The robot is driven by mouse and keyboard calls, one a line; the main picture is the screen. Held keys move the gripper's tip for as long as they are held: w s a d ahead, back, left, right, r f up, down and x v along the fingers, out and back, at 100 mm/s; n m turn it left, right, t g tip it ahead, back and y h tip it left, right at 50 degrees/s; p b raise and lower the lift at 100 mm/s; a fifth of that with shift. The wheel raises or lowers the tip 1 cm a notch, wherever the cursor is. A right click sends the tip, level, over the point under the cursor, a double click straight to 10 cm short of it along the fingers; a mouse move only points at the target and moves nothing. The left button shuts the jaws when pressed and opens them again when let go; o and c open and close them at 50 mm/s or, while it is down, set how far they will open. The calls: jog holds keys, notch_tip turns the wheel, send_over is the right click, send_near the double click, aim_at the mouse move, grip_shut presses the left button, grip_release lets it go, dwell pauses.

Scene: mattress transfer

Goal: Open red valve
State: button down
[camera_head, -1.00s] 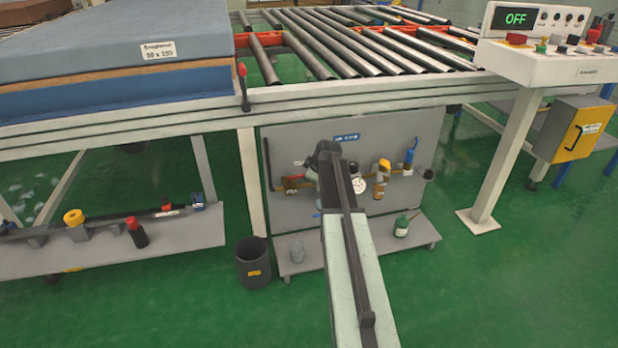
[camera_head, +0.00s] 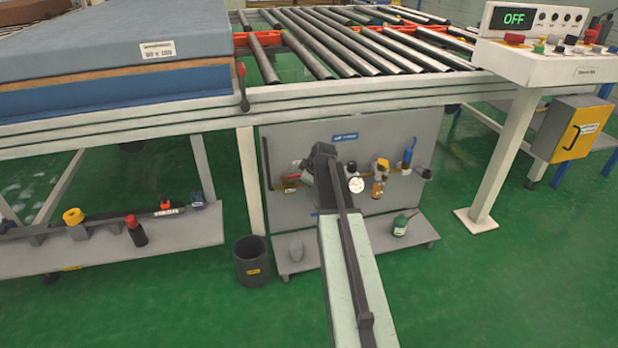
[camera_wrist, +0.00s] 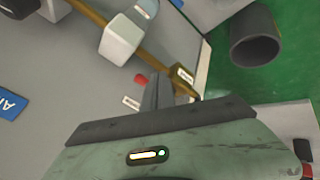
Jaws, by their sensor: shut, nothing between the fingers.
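The red valve is a small red handle (camera_head: 291,178) at the left of the brass pipe on the grey air panel (camera_head: 380,135). In the wrist view the red part (camera_wrist: 141,79) shows just beside my fingers, mostly hidden behind them. My gripper (camera_wrist: 157,92) is shut and empty, with its dark fingers pointing at the panel close to the brass pipe (camera_wrist: 150,45). I cannot tell whether the fingers touch the red part. In the head view my arm hides part of the pipe, and the fingertips are not clear.
A pressure gauge (camera_head: 356,185), a yellow-topped unit (camera_head: 380,175) and a blue-topped unit (camera_head: 409,152) sit right of my arm. A green bottle (camera_head: 401,225) stands on the low shelf. A dark bin (camera_head: 252,262) stands at the left. The roller table's frame (camera_head: 330,98) runs above.

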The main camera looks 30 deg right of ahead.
jog(key=s+d+r+p, duration=0.3)
jog(key=s+r+p, duration=0.5)
jog(key=shift+s+d, duration=0.1)
